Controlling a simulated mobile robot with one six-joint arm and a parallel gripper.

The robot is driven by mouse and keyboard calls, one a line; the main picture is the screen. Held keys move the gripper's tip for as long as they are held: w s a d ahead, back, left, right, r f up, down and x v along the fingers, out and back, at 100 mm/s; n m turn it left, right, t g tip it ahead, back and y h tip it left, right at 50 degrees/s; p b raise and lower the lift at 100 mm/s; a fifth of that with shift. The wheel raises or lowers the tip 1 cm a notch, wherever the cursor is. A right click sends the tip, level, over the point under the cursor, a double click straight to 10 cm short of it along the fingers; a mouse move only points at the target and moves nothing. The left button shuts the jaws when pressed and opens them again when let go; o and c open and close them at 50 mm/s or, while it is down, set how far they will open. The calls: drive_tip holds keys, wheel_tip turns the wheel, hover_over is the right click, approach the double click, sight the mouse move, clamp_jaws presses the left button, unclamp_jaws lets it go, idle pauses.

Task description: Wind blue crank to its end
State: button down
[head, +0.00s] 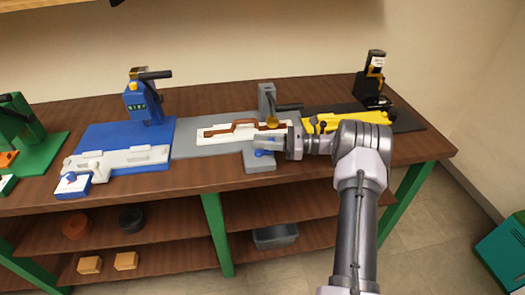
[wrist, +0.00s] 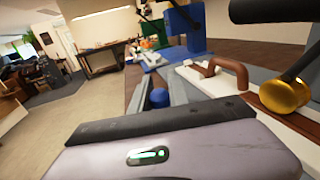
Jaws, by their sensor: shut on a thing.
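The blue crank (head: 263,153) is at the front of the grey station, at the middle of the bench. Only a small blue part shows in the head view, by my fingers. In the wrist view its blue knob (wrist: 158,98) stands between my two grey fingers. My gripper (head: 266,144) reaches in from the right and is shut on the crank's knob. The rest of the crank is hidden by my gripper. Behind it, a white block with a brown handle (head: 240,127) lies on the grey station (head: 195,146).
A blue station (head: 95,135) with a white fixture stands to the left, a green one (head: 52,150) further left. A yellow part (head: 365,120) on a black station is to the right, near my arm. A grey post with a brass-tipped lever (head: 266,100) rises just behind my gripper.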

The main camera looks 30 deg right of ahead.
drive_tip(key=shift+w+f+n+g+y+b, duration=0.15)
drive_tip(key=shift+n+g+y+b, duration=0.55)
drive_tip(key=shift+n+g+b, duration=0.45)
drive_tip(key=shift+g, duration=0.35)
drive_tip(key=shift+b, duration=0.3)
drive_tip(key=c, duration=1.3)
unclamp_jaws()
drive_tip(key=shift+a, duration=0.15)
drive_tip(key=shift+o, duration=0.2)
drive_tip(key=p+v, duration=0.1)
drive_tip(key=v, duration=0.6)
drive_tip(key=shift+d, duration=0.3)
